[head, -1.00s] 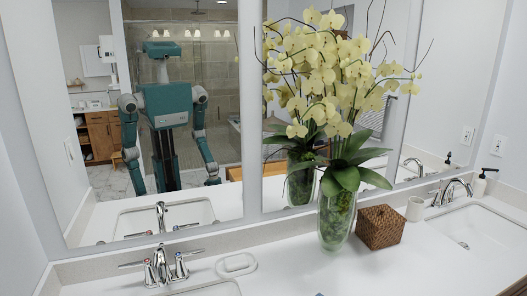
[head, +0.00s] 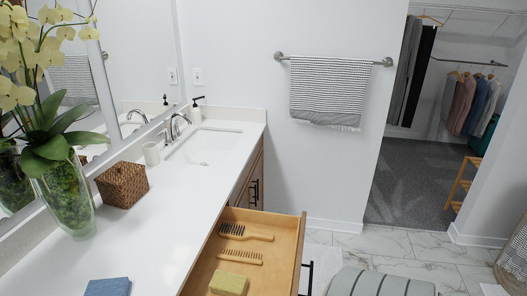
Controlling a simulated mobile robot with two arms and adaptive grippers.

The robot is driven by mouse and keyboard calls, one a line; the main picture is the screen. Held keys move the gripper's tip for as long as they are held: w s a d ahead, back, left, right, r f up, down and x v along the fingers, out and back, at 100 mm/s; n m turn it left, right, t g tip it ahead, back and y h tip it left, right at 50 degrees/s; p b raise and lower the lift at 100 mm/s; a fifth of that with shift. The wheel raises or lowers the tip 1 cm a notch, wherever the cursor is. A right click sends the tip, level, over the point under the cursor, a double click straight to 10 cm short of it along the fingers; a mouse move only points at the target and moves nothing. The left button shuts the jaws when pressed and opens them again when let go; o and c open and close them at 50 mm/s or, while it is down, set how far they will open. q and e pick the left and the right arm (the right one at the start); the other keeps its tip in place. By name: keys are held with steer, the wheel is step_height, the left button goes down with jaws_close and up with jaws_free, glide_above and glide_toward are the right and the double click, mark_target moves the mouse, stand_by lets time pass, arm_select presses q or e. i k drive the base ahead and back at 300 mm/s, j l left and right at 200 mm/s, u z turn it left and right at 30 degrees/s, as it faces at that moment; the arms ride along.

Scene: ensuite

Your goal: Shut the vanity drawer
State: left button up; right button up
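The vanity drawer (head: 288,228) stands pulled out from the vanity, at the lower middle of the head view. It is light wood, with a dark handle (head: 306,277) on its front. Inside lie a brush (head: 246,232), a comb (head: 240,256) and a yellowish sponge-like block (head: 229,283). The drawer's near end is cut off by the bottom edge of the view. Neither of my grippers shows directly in the head view now.
A striped grey pouf or cushion (head: 365,283) is near the drawer front. Tiled floor (head: 415,245) is open to the right.

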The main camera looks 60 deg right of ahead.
mark_target(279, 272)
steer(key=l+z, duration=0.1)
steer(key=z, duration=0.35)
steer(key=k+l+z, duration=0.1)
steer(key=z, duration=0.35)
steer(key=l+z, duration=0.2)
steer(key=z, duration=0.25)
steer(key=l+z, duration=0.15)
steer(key=z, duration=0.3)
